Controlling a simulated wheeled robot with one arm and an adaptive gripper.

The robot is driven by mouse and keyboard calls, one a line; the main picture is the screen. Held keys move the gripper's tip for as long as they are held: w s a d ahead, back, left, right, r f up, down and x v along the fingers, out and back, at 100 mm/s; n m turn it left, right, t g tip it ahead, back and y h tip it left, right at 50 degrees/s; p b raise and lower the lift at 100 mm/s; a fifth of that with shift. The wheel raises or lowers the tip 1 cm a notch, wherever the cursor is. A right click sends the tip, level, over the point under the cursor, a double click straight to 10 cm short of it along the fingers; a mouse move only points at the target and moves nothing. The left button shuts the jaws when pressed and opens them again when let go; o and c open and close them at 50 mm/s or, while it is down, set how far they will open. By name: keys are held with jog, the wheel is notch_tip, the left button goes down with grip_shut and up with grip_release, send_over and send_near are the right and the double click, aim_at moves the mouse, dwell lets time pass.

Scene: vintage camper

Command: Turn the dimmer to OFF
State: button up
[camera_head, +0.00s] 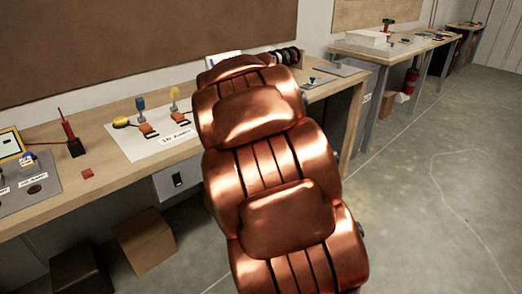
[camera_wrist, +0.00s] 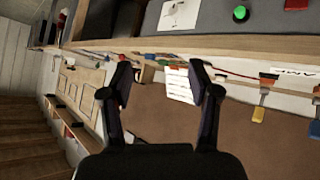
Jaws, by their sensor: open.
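I cannot make out for sure which thing is the dimmer. A grey panel (camera_head: 62,196) with a dark round part (camera_head: 34,189) and small labels lies at the left end of the near bench in the head view; the labels are too small to read. A grey plate with a black switch (camera_head: 178,180) is on the bench's front below the top. My gripper (camera_wrist: 160,78) is open and empty in the wrist view, its two dark fingers apart. It touches nothing that I can see. The head view does not show the gripper; my copper arm fills its middle.
The near bench (camera_head: 110,183) holds a white sheet with tools (camera_head: 160,137), a red-handled tool (camera_head: 69,130) and a small red block (camera_head: 87,173). Two boxes stand under it, one brown (camera_head: 146,240). Floor (camera_head: 430,200) at right is clear. A green button (camera_wrist: 240,14) shows in the wrist view.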

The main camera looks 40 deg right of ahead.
jog(key=w+d+f+n+t+b, duration=0.1)
jog(key=w+d+f+t+b, duration=0.3)
jog(key=d, duration=0.4)
jog(key=w+d+f+n+t+b, duration=0.1)
jog(key=w+d+f+t, duration=0.15)
jog(key=w+d, duration=0.45)
notch_tip(320, 180, down, 14)
jog(key=s+d+n+t+y+b, duration=0.2)
jog(key=t+y+b, duration=0.3)
jog(key=y, duration=0.4)
jog(key=w, duration=0.7)
jog(key=shift+w+a+r, duration=0.2)
jog(key=shift+w+a, duration=0.05)
jog(key=shift+w, duration=0.1)
jog(key=c, duration=1.2)
